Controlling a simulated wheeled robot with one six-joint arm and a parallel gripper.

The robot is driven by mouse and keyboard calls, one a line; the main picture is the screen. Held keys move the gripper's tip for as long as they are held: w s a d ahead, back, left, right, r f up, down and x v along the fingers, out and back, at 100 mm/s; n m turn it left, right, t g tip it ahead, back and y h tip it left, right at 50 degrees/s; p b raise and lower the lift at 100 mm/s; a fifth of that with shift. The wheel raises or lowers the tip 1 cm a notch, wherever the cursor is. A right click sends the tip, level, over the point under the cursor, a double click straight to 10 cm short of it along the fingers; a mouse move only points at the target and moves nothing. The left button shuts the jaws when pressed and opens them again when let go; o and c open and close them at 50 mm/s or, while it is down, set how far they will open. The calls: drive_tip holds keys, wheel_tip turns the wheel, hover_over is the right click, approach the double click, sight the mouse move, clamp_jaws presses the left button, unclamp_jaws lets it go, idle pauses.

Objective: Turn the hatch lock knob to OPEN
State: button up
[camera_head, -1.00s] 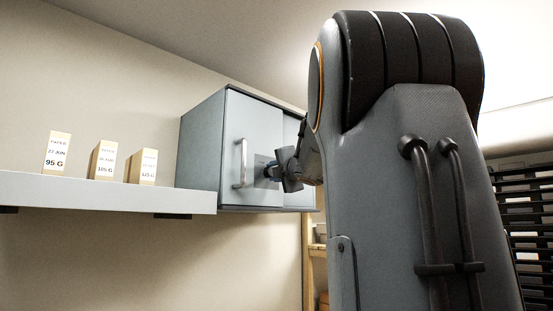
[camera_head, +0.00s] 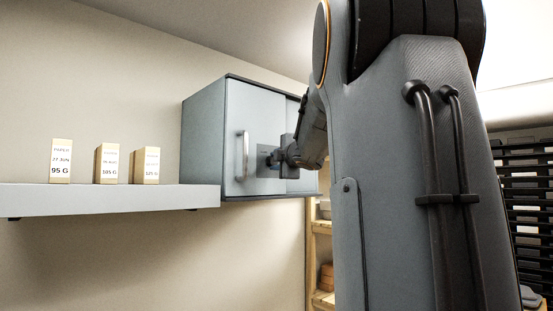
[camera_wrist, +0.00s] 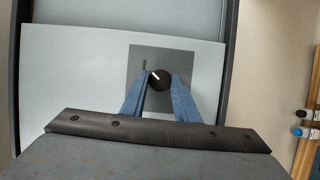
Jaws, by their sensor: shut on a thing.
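A grey cabinet (camera_head: 205,135) hangs at the end of the shelf. Its pale hatch door (camera_head: 235,110) looks closed and carries a vertical bar handle (camera_head: 242,155). Beside the handle is a darker grey plate (camera_head: 262,150), which also shows in the wrist view (camera_wrist: 178,60). The round black lock knob (camera_wrist: 159,74) sits on this plate, with a white pointer line slanting to the upper left. Small lettering on the plate is too small to read. My gripper (camera_wrist: 160,85) is shut on the knob, one blue finger on each side. In the head view my gripper (camera_head: 274,160) hides the knob.
A pale shelf (camera_head: 110,198) left of the cabinet holds three labelled paper blocks (camera_head: 60,160), (camera_head: 107,163), (camera_head: 146,165). A wooden rack (camera_head: 320,245) stands below right. A black slatted rack (camera_head: 525,200) is at the far right. My arm covers much of the right side.

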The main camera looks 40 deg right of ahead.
idle(0.3)
drive_tip(key=o, duration=1.1)
drive_tip(key=shift+c, duration=0.2)
drive_tip(key=b+v, duration=0.1)
drive_tip(key=v, duration=0.7)
drive_tip(key=shift+b, duration=0.3)
drive_tip(key=shift+w, duration=0.1)
